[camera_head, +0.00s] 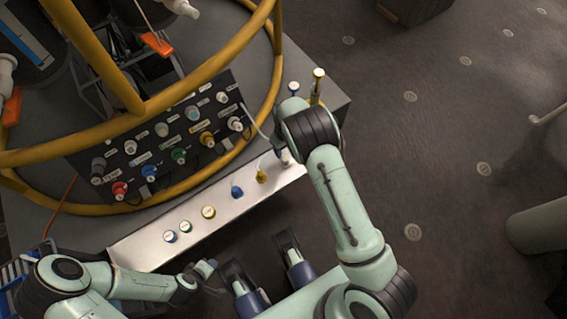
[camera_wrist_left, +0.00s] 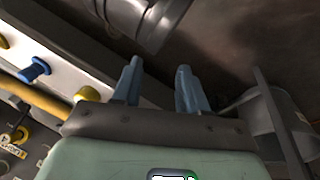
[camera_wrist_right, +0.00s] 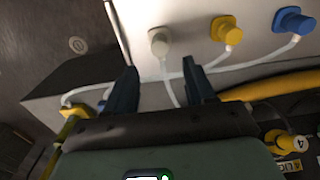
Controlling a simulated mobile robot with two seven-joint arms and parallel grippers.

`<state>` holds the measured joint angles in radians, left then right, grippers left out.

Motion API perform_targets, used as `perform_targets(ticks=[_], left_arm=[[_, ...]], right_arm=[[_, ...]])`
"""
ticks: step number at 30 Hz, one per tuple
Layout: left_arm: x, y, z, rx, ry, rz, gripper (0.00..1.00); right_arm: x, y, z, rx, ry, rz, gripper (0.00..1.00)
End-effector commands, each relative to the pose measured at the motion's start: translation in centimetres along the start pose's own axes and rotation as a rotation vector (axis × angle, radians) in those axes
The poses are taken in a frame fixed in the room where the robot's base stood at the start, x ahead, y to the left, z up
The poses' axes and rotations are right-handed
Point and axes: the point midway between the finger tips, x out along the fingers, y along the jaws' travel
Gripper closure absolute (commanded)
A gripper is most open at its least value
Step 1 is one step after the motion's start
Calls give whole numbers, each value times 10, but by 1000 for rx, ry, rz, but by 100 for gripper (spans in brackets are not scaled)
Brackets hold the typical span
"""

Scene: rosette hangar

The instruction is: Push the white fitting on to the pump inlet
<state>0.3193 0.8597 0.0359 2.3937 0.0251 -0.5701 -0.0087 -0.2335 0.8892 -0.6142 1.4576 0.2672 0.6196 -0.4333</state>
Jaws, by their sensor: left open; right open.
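The white fitting (camera_wrist_right: 158,42) sits on the white ledge, with a pale hose trailing from it between my right fingers in the right wrist view. My right gripper (camera_wrist_right: 160,72) is open, its fingertips just short of the fitting and apart from it. In the head view the right gripper (camera_head: 279,147) is at the right end of the ledge, largely hidden by its own arm. My left gripper (camera_wrist_left: 158,68) is open and empty. The dark port panel (camera_head: 165,142) carries several coloured and white ports; I cannot tell which is the pump inlet.
On the ledge (camera_head: 140,252) stand blue (camera_head: 237,191) and yellow (camera_head: 261,175) fittings with hoses and several round caps. A yellow tube frame (camera_head: 150,208) curves around the panel. A yellow post (camera_head: 318,85) stands at the plinth corner. The floor at right is mostly clear.

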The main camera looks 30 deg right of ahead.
Motion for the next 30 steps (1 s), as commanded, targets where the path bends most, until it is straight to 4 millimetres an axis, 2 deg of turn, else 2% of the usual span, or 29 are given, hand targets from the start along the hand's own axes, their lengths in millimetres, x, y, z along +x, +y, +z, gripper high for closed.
perform_targets(ticks=[13, 23, 30], left_arm=[[1, 0, -3, 0, 8, 0, 57], [21, -8, -25, -7, 73, -8, 57], [39, -29, 3, -28, -14, -44, 57]], right_arm=[[2, 0, 0, 1, -1, 0, 46], [31, 0, 1, 0, -2, 0, 46], [53, 0, 1, 0, -1, 0, 46]])
